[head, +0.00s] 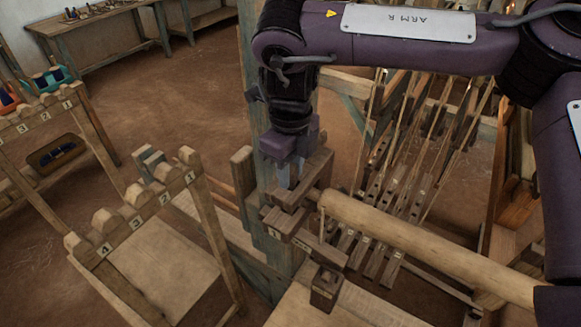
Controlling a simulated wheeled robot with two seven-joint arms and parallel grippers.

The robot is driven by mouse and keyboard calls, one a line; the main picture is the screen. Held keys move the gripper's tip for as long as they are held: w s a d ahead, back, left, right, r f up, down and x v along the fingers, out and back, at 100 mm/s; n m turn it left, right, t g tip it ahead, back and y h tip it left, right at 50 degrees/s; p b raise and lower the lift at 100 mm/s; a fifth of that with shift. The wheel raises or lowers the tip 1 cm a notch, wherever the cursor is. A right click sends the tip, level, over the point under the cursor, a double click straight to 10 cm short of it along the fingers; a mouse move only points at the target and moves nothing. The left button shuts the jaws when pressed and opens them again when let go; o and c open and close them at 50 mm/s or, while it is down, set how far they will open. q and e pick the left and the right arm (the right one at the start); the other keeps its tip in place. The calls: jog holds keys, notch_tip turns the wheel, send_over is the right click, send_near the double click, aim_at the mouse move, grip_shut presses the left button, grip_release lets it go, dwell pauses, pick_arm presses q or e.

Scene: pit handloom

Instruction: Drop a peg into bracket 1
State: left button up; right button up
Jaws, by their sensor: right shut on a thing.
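My right gripper (286,178) points down from the purple arm, with its pale fingertips at the brown wooden bracket (312,178) on the loom's upright post. It is shut on a wooden piece, which looks like the peg; the fingers and the bracket wood hide most of it. I cannot tell whether the piece is inside the bracket's opening or just above it. A small mark that may be a number shows on the wooden block (276,232) just below the fingers. My left gripper is not in view.
A round pale beam (430,245) runs right from the bracket. A dark wooden block (326,288) stands in front. Warp cords and numbered treadles (370,235) lie behind. A rack numbered 1 to 4 (150,210) stands left. The earth floor (190,90) is open at upper left.

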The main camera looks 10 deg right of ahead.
jog(key=o, duration=1)
jog(key=shift+o, duration=0.2)
notch_tip(320, 180, up, 8)
jog(key=shift+f+b, duration=0.2)
jog(key=shift+b, duration=0.3)
jog(key=shift+w+r+p, duration=0.1)
jog(key=shift+r+p, duration=0.45)
jog(key=shift+r, duration=3.05)
